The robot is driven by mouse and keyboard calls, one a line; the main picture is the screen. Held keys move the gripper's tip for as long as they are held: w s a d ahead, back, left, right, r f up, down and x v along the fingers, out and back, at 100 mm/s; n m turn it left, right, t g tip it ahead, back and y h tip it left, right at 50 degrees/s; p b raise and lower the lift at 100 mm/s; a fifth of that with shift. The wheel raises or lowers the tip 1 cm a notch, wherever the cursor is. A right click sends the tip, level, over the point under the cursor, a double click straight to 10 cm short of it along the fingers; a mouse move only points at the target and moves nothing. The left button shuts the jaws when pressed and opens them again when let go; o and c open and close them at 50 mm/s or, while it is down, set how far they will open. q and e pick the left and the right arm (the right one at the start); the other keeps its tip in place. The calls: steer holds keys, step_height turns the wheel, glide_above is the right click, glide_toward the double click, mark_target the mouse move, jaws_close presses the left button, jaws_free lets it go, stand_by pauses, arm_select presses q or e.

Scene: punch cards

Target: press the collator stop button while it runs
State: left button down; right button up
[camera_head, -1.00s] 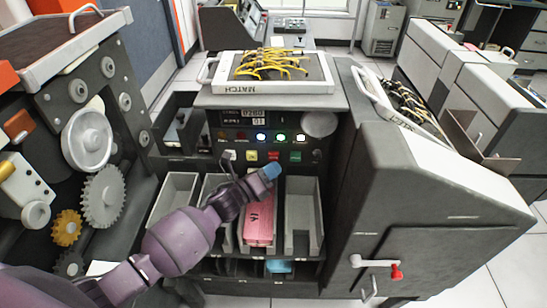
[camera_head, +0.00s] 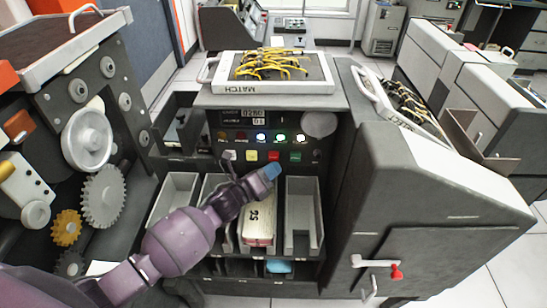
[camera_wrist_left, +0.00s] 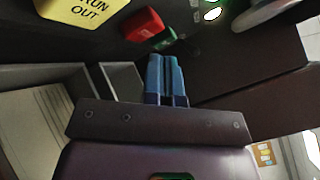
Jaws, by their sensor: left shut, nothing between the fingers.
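The collator's button row is on its front panel, below the lamps. A red button (camera_head: 273,156), which looks like the stop button, sits between a yellow button (camera_head: 251,156) and a green button (camera_head: 295,156). The red button also shows in the left wrist view (camera_wrist_left: 143,25), beside the yellow one marked RUN OUT (camera_wrist_left: 82,8). My left gripper (camera_head: 272,171) has blue fingertips, shut and empty, just below the red button. In the wrist view the fingertips (camera_wrist_left: 165,62) point toward the red and green buttons, seemingly apart from them. My right gripper is not in view.
Blue, green and white lamps (camera_head: 280,137) glow under a small counter display (camera_head: 242,116). Card pockets lie below; a cream-topped stack (camera_head: 258,222) fills the middle one, and the right pocket (camera_head: 304,215) looks empty. A MATCH wiring panel (camera_head: 272,87) sits on top.

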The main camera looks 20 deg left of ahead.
arm_select(q)
steer(key=shift+w, duration=0.2)
steer(key=shift+w+a, duration=0.1)
steer(key=shift+w, duration=0.1)
steer(key=shift+w+a+b, duration=0.15)
steer(key=shift+w+b, duration=0.2)
steer(key=shift+w, duration=0.15)
stand_by(0.9)
stand_by(0.4)
steer(key=shift+s+d+p, duration=0.25)
steer(key=shift+s+p, duration=0.1)
steer(key=shift+s, duration=0.6)
steer(key=shift+s+d+p, duration=0.25)
steer(key=shift+s, duration=0.55)
steer(key=shift+s+d+p, duration=0.2)
steer(key=shift+s, duration=0.6)
steer(key=shift+s+d+p, duration=0.25)
steer(key=shift+s, duration=0.55)
